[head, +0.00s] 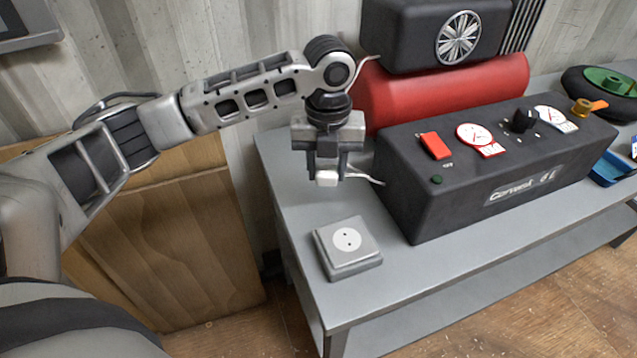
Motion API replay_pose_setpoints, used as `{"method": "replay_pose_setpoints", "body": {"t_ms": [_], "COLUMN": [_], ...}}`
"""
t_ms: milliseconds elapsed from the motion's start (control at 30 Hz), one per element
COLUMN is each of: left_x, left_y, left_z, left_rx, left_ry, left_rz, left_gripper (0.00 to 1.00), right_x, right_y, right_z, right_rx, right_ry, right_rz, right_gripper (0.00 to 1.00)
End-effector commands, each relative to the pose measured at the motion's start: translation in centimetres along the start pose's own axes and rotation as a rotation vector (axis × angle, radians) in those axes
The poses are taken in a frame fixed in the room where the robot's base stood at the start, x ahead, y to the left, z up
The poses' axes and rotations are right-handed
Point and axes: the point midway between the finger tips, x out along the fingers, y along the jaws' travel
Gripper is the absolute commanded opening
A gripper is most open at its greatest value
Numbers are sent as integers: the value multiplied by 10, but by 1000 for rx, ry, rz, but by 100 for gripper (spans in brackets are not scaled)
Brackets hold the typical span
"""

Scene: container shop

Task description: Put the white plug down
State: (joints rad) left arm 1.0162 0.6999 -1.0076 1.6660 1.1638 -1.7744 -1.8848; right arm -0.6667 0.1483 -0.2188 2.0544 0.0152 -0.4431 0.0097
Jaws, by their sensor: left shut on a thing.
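My left gripper (327,172) points down above the left end of the grey bench. It is shut on the white plug (326,179), whose small white body shows between the fingertips. A pale cord (366,179) shows to the right of the plug, running toward the black machine. The plug is held above a grey socket box (347,247) with a round white two-hole face, and is apart from it in the picture. My right gripper is not in view.
A black compressor box (440,205) with a red switch and gauges stands close right of the gripper, before a red tank (440,90). The grey bench top (400,270) is clear around the socket box. A blue tray (612,170) lies at the far right.

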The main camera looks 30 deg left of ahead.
Motion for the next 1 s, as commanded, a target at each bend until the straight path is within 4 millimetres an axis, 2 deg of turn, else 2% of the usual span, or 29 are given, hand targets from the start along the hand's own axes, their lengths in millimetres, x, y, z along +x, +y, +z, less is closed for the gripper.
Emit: {"method": "replay_pose_setpoints", "body": {"t_ms": [33,100,233,467,633,1000], "left_x": [14,26,40,54,77,85], "left_y": [4,7,12,16,16,16], "left_z": [6,15,27,37,36,36], "left_rx": [-2,-1,1,2,4,4], "left_ry": [6,6,4,4,5,3], "left_rz": [6,4,2,3,4,2], "left_gripper": [0,0,0,0,0,0], "right_x": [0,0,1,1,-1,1], "right_y": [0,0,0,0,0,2], "right_z": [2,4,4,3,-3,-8], "right_rx": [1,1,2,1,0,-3], "right_ry": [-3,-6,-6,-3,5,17], "right_rz": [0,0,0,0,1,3], "right_gripper": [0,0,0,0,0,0]}}
